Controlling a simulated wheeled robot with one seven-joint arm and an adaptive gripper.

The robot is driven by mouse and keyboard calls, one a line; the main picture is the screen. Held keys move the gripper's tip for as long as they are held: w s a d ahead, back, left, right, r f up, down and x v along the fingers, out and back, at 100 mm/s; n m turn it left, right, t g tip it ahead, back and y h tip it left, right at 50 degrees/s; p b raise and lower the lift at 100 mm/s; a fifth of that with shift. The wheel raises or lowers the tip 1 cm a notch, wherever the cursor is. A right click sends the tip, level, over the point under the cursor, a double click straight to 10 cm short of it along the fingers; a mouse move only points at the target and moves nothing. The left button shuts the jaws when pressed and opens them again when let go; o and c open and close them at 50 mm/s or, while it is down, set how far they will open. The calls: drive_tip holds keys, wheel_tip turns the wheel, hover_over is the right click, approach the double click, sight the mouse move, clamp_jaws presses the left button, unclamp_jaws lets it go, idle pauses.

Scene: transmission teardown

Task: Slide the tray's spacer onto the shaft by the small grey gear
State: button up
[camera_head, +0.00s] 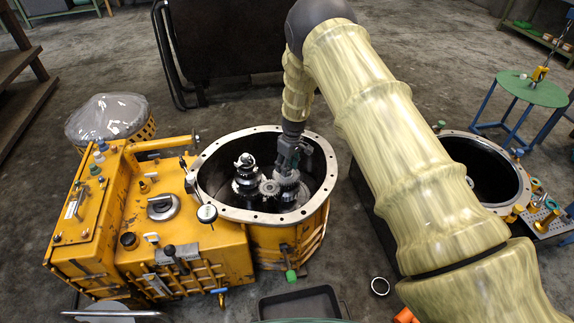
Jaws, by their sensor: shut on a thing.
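My gripper (289,166) reaches down into the open round yellow housing (290,236), above the right-hand gear stack. It is shut on the spacer, which is mostly hidden by the fingers, so I cannot tell whether it is around the shaft. The small grey gear (269,187) sits just left of the gripper, between two gear stacks. The right stack (288,192) is directly below my fingertips, and its shaft top is hidden. The black tray (300,303) at the bottom centre looks empty in the part that shows.
A taller gear stack (246,178) stands left in the housing, close to the gripper. The housing's flange (231,212) surrounds the work. A loose ring (380,286) lies right of the tray. A second round casing (481,170) stands at the right, beyond my arm.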

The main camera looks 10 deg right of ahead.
drive_tip(key=shift+f, duration=0.3)
drive_tip(key=o, duration=1.6)
drive_tip(key=shift+r, duration=0.1)
drive_tip(key=shift+r+p, duration=2.3)
drive_tip(key=shift+r, duration=1.6)
